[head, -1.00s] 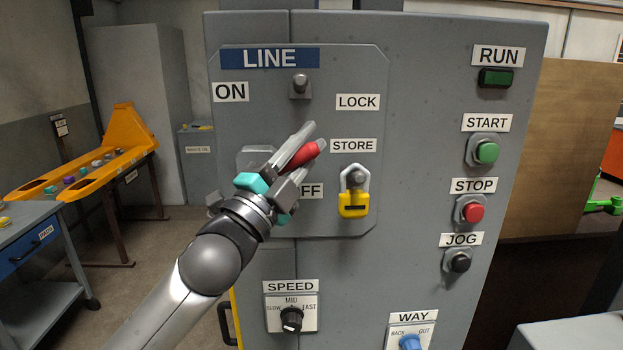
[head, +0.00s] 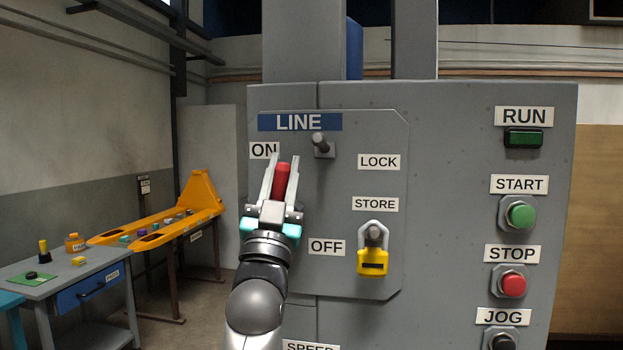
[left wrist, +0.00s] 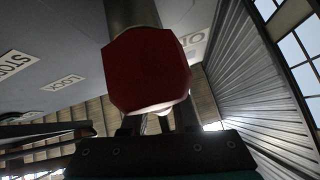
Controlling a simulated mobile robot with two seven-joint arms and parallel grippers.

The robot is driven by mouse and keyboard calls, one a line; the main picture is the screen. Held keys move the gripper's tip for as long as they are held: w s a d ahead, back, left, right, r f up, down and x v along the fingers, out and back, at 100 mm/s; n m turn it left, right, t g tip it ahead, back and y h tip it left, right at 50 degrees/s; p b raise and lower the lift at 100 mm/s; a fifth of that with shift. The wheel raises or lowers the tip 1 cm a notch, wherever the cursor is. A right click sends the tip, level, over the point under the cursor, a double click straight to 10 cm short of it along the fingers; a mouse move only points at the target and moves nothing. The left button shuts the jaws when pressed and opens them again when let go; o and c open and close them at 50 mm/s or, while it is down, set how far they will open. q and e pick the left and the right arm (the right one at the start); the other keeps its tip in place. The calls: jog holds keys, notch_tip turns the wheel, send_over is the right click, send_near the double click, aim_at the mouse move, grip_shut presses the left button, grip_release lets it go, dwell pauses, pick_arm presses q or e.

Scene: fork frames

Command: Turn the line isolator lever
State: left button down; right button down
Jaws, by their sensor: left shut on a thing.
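The line isolator lever shows its red handle (head: 282,180) on the grey panel, pointing nearly straight up just below and right of the ON label (head: 264,150). My left gripper (head: 284,172) is shut on the red handle, one finger on each side. The gripper hides the lever's lower part and pivot. In the left wrist view the red handle (left wrist: 148,72) fills the middle, with a grey shaft behind it. The OFF label (head: 327,247) is at lower right of the gripper. My right gripper is not in view.
A yellow padlock (head: 373,262) hangs at the STORE label (head: 375,204). An empty grey peg (head: 321,145) stands out near the LINE plate. Green and red push buttons line the right side.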

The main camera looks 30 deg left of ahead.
pick_arm(q)
jog(key=n+y, duration=0.1)
jog(key=n, duration=0.1)
jog(key=a+n+g+y, duration=0.1)
jog(key=y, duration=0.1)
jog(key=shift+s+a+n, duration=0.1)
jog(key=shift+s+n, duration=0.05)
jog(key=shift+n, duration=0.25)
jog(key=shift+s+a+n+g+y, duration=0.1)
jog(key=shift+a+n+g+y, duration=0.15)
jog(key=shift+n+g+y, duration=0.35)
jog(key=shift+r, duration=0.1)
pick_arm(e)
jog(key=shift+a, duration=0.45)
pick_arm(q)
jog(key=c, duration=0.7)
grip_release()
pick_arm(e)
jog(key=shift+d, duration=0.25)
